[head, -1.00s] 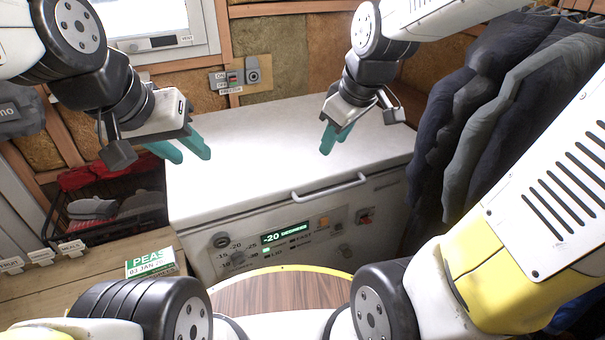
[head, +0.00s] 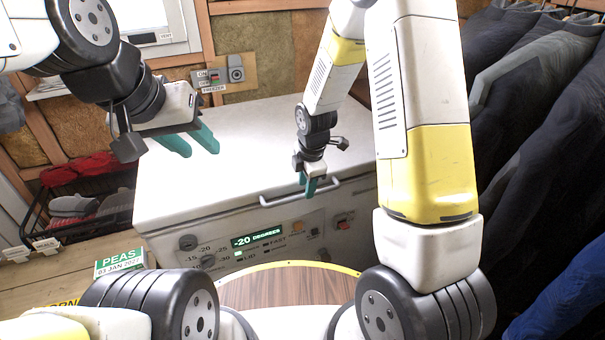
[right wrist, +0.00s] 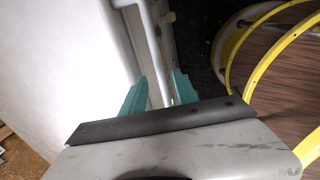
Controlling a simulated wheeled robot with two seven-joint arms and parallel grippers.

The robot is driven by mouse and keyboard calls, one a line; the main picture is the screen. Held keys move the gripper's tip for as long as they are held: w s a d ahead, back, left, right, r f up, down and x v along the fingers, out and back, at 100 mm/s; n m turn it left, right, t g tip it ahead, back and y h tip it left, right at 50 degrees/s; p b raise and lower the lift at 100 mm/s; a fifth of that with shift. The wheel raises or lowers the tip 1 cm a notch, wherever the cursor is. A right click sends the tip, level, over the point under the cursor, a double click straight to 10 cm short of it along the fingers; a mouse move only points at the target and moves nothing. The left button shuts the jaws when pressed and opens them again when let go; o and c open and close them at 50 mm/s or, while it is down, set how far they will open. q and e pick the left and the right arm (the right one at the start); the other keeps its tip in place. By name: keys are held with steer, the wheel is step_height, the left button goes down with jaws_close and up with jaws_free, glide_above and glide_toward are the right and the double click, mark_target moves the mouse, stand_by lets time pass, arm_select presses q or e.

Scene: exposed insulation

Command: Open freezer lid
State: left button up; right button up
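The white chest freezer's lid (head: 235,135) lies closed. Its bar handle (head: 275,201) runs along the front edge. My right gripper (head: 309,190) is at the handle, fingers pointing down. In the right wrist view the teal fingers (right wrist: 160,92) are apart, with the white handle bar (right wrist: 146,45) running between them. It does not look gripped; contact with either finger is unclear. My left gripper (head: 198,148) is open and empty above the left part of the lid.
The control panel (head: 262,246) on the freezer front reads -20 degrees. A PEAS box (head: 122,262) sits on the wooden counter at left. Dark coats (head: 535,130) hang at right. A black basket (head: 85,205) stands left of the freezer. A round wooden top (head: 285,288) is in front.

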steer(key=shift+w+a+f, duration=0.1)
steer(key=shift+w+f, duration=0.05)
steer(key=shift+f, duration=0.55)
steer(key=shift+w+a+f, duration=0.1)
steer(key=shift+f, duration=0.6)
jaws_close()
stand_by(0.4)
